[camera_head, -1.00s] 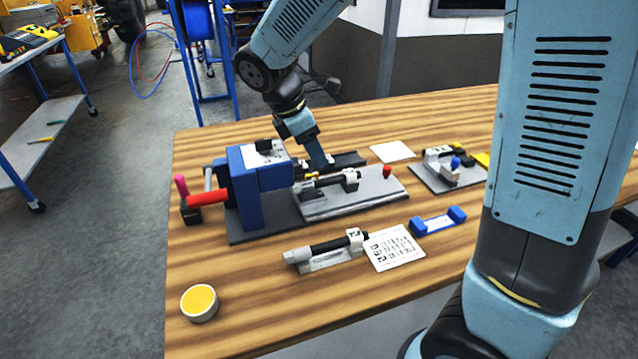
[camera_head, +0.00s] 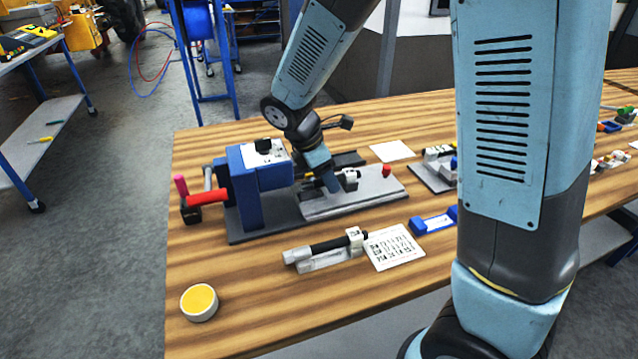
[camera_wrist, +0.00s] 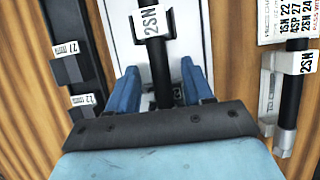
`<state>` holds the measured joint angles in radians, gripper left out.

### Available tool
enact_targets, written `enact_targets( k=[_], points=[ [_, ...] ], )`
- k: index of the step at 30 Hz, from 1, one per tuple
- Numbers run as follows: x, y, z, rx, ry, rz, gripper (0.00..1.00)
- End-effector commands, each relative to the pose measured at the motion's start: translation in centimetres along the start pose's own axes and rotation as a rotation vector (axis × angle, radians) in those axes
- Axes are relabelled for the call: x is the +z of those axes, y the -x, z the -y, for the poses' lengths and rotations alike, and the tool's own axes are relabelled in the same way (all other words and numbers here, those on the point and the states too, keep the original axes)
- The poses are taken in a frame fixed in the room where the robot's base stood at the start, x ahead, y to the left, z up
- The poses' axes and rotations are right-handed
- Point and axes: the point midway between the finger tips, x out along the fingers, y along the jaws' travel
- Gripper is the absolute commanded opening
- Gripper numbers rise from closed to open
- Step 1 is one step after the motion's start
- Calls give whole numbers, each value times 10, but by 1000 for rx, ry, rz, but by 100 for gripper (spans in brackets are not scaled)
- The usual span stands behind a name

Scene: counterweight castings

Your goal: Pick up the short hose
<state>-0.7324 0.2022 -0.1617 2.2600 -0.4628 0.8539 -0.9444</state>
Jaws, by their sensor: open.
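A short black hose (camera_wrist: 160,65) with a white 2SN tag lies on the grey plate of the blue machine (camera_head: 262,180). In the head view its white tagged end (camera_head: 350,180) shows to the right of my gripper (camera_head: 330,187), which covers part of it. In the wrist view my gripper (camera_wrist: 160,78) is open, with one blue finger on each side of the hose. Whether the fingers touch it, I cannot tell. A second black hose (camera_head: 330,245) with a 2SN tag lies in a pale holder in front; it also shows in the wrist view (camera_wrist: 292,90) at the right.
A printed card (camera_head: 394,248) and a blue bracket-like piece (camera_head: 433,222) lie right of the second hose. A red handle (camera_head: 207,197) sticks out left of the machine. A yellow-topped round tub (camera_head: 199,302) stands at the front left. The front middle of the wooden table is bare.

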Motion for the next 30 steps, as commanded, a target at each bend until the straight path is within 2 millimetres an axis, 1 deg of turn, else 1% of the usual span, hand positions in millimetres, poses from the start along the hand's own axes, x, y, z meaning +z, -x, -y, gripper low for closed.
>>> enact_targets(
  k=[3,19,27,30],
  points=[
    [0,0,0,0,0,0,50],
    [0,0,0,-1,-1,0,0],
    [1,0,0,0,-1,0,0],
    [2,4,0,0,-2,0,0]
  ],
)
